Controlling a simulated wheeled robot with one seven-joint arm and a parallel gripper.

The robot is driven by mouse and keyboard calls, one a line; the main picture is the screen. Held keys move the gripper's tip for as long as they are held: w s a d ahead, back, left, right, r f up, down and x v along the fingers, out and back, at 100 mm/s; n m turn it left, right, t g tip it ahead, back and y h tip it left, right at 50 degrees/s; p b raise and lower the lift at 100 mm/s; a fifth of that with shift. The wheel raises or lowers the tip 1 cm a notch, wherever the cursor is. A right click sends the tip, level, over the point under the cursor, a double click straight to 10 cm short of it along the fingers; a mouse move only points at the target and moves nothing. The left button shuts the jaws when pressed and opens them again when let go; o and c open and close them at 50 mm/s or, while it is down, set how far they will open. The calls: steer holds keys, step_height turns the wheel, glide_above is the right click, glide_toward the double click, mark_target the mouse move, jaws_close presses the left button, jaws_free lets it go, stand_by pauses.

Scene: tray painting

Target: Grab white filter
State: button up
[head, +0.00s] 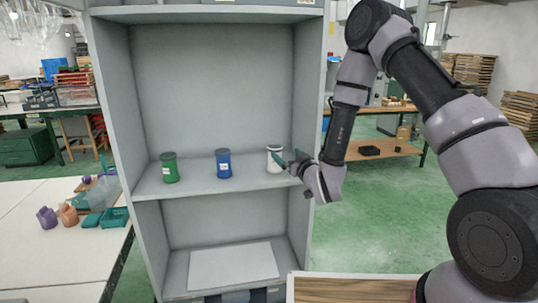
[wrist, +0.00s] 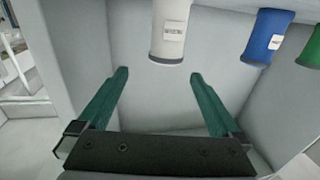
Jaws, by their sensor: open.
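The white filter (head: 274,158) is a white cylinder with a dark top, upright at the right end of the shelf (head: 200,184) in the head view. In the wrist view the white filter (wrist: 170,32) shows at the top, with a small label. My gripper (head: 291,161) is beside its right side in the head view; part of the gripper overlaps the filter's edge. In the wrist view my gripper (wrist: 158,76) has two green fingers spread wide apart with nothing between them. The filter appears just beyond the fingertips.
A blue canister (head: 223,164) and a green canister (head: 169,168) stand left on the same shelf. The cabinet's right side wall (head: 309,80) is close to my gripper. A white panel (head: 233,266) lies on the lower shelf. A white table (head: 60,240) with small items stands left.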

mark_target(273, 145)
steer(key=x, duration=0.6)
steer(key=shift+a+f, duration=0.1)
steer(key=shift+a, duration=0.2)
steer(key=x, duration=0.4)
steer(key=shift+a+f, duration=0.2)
steer(key=shift+f, duration=0.1)
steer(key=shift+w+a, duration=0.25)
steer(key=shift+w, duration=0.25)
steer(key=c, duration=1.5)
